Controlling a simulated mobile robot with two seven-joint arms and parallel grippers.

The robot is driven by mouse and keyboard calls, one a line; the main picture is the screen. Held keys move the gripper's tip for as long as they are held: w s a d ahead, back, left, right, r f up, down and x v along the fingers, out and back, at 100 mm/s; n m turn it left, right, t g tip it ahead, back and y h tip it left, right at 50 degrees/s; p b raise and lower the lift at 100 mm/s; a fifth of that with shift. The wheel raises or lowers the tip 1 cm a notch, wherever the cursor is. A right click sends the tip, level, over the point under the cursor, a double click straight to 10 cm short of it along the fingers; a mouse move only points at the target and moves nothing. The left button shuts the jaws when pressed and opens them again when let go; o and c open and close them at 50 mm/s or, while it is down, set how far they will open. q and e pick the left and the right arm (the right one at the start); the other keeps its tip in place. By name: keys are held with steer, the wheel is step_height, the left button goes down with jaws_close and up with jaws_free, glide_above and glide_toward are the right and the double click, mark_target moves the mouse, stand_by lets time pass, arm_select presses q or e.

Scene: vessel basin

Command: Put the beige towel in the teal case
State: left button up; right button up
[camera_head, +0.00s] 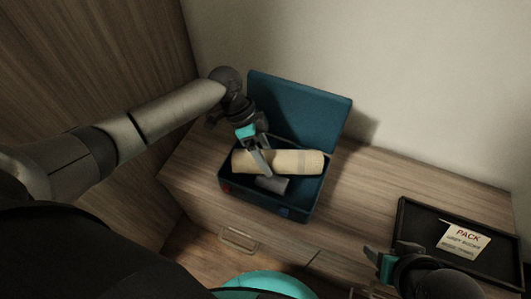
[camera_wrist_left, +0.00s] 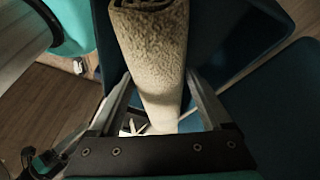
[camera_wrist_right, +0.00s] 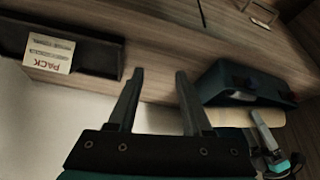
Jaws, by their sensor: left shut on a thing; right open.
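The teal case (camera_head: 299,104) stands open on the wooden cabinet in the head view, its lid raised at the back. The rolled beige towel (camera_head: 298,162) lies lengthwise across the case's opening; I cannot tell whether it touches the case floor. My left gripper (camera_head: 263,172) reaches down from above and is shut on the towel near its left part. In the left wrist view the towel (camera_wrist_left: 155,50) runs between the two fingers. My right gripper (camera_head: 376,262) is open and empty near the tray, away from the case. The right wrist view shows the case (camera_wrist_right: 245,85) and part of the towel (camera_wrist_right: 228,117).
A black tray (camera_head: 403,213) with a white card marked PACK (camera_head: 463,238) lies on the cabinet top at right. The cabinet top (camera_head: 365,175) between case and tray is clear. A wall rises behind and a wooden panel (camera_head: 90,60) stands at left.

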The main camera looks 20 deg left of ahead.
arm_select(q)
steer(key=shift+f, duration=0.25)
arm_select(e)
steer(key=shift+w+a, duration=0.1)
arm_select(q)
steer(key=o, duration=1.3)
steer(key=shift+c, duration=0.2)
steer(key=shift+r, duration=0.1)
steer(key=shift+r, duration=0.25)
steer(key=p+v, duration=0.4)
steer(key=v, duration=0.6)
steer(key=shift+r+p, duration=0.25)
steer(key=shift+p, duration=0.1)
steer(key=shift+p+v, duration=0.35)
steer(key=shift+v, duration=0.7)
arm_select(e)
step_height(320, 180, down, 10)
steer(key=s+g, duration=0.2)
steer(key=shift+d+f, duration=0.25)
steer(key=shift+d, duration=0.05)
